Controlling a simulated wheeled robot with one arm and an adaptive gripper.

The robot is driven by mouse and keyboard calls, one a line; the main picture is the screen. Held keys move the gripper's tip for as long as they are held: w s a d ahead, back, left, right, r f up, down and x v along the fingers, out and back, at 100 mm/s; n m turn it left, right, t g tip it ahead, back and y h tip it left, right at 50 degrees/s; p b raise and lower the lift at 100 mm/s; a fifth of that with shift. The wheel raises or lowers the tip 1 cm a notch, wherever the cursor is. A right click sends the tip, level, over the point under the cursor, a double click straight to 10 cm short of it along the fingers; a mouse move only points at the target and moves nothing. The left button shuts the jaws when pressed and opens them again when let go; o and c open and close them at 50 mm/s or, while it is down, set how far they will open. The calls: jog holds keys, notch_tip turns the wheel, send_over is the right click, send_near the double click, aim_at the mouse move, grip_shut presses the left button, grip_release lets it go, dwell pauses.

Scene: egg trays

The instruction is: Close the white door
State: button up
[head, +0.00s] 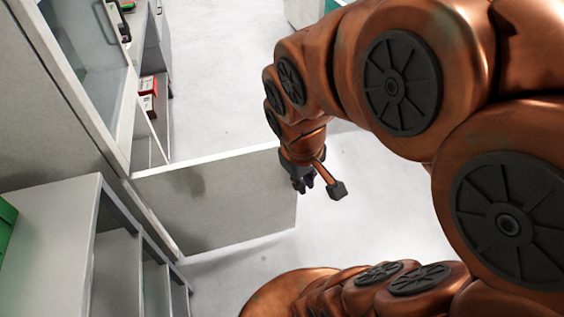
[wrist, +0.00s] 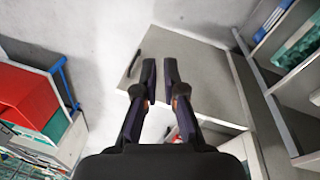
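The white door (head: 220,202) stands open in the head view, sticking out to the right from the cabinet frame (head: 122,160) at its left edge. Its face looks grey in shade. In the wrist view the door (wrist: 205,72) lies beyond the fingers, with a dark handle (wrist: 133,63) near its free edge. My gripper (head: 303,186) is beside the free edge of the door in the head view. In the wrist view my gripper (wrist: 160,72) has a narrow gap between its fingers and holds nothing. I cannot tell whether it touches the door.
A low open shelf unit (head: 60,225) stands at the lower left. Above the door is a glass-fronted cabinet (head: 85,45), with red and white boxes (head: 148,95) on shelves beyond. In the wrist view a red box (wrist: 28,95) is at the left. The pale floor (head: 215,90) is clear.

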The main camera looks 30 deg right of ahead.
jog(key=w+d+f+n+t+h+b, duration=0.1)
jog(key=w+d+f+t+b, duration=0.1)
jog(key=w+d, duration=0.4)
jog(key=w+d+f+n+t+h+b, duration=0.1)
jog(key=w+d+f+n+t+b, duration=0.1)
jog(key=w+d+b, duration=0.3)
jog(key=w+d+f+n+t+h+b, duration=0.1)
jog(key=w+d+f+n+t+b, duration=0.1)
jog(key=w+d, duration=0.5)
jog(key=shift+w+d+t+h+b, duration=0.15)
jog(key=shift+d+t+h+b, duration=0.25)
jog(key=shift+b, duration=0.3)
grip_shut()
jog(key=w+d+f+n+t+y+b, duration=0.3)
jog(key=w+d+f+n+t+b, duration=0.4)
jog(key=n+b, duration=0.25)
jog(key=s+a+f+n+t+y+b, duration=0.1)
jog(key=s+a+f+n+y+b, duration=0.7)
jog(key=s+f+y+b, duration=0.4)
jog(key=w+a+n+b, duration=0.1)
jog(key=w+a+b, duration=0.2)
jog(key=w, duration=0.9)
jog(key=shift+w+a, duration=0.2)
jog(key=shift+w, duration=0.2)
jog(key=shift+w+r, duration=0.1)
